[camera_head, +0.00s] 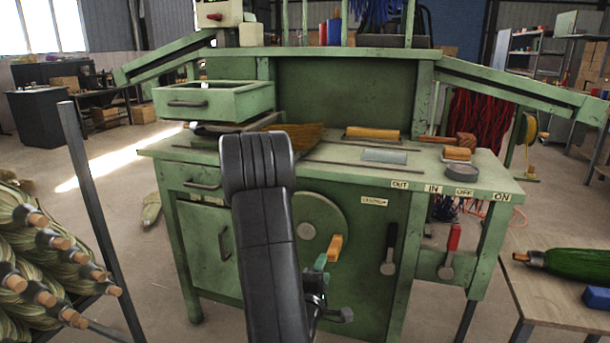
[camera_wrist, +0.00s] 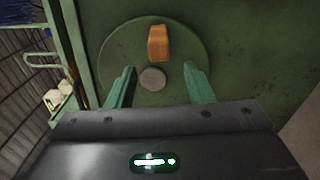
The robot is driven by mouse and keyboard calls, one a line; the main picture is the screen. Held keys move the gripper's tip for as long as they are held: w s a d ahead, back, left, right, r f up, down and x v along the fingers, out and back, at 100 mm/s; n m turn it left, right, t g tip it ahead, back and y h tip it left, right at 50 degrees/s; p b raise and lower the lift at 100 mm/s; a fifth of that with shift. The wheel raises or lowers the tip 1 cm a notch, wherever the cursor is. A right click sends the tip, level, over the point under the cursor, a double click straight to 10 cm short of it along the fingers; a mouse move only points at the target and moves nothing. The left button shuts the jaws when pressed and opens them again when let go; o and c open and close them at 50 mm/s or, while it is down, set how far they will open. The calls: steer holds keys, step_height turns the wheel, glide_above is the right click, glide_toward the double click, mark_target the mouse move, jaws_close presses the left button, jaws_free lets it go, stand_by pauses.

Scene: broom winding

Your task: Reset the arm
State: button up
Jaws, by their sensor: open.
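My gripper (camera_wrist: 160,85) is open and empty in the wrist view, its two green fingers apart. It faces a round green disc (camera_wrist: 190,48) on the machine's front panel, with an orange handle (camera_wrist: 159,43) and a grey hub (camera_wrist: 152,78). In the head view my dark arm stands up in front of the green machine (camera_head: 350,215). The gripper (camera_head: 321,270) shows partly there, low and just below the orange handle (camera_head: 335,247). The arm hides the left part of the disc (camera_head: 318,213). I cannot tell whether the fingers touch the disc.
A wooden table (camera_head: 555,300) with a green-bristled broom and a blue block (camera_head: 598,298) is at right. A black lever (camera_head: 389,250) and a red-handled lever (camera_head: 450,252) stick out of the machine.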

mark_target(331, 253)
steer(key=x, duration=0.8)
steer(key=shift+w+d+b, duration=0.1)
steer(key=shift+w+b, duration=0.2)
steer(key=shift+w, duration=0.05)
steer(key=shift+s, duration=0.1)
steer(key=v, duration=1.3)
steer(key=x, duration=1.3)
steer(key=shift+f, duration=0.3)
steer(key=shift+f+m+b, duration=0.3)
steer(key=shift+m+b, duration=0.2)
steer(key=shift+m, duration=0.2)
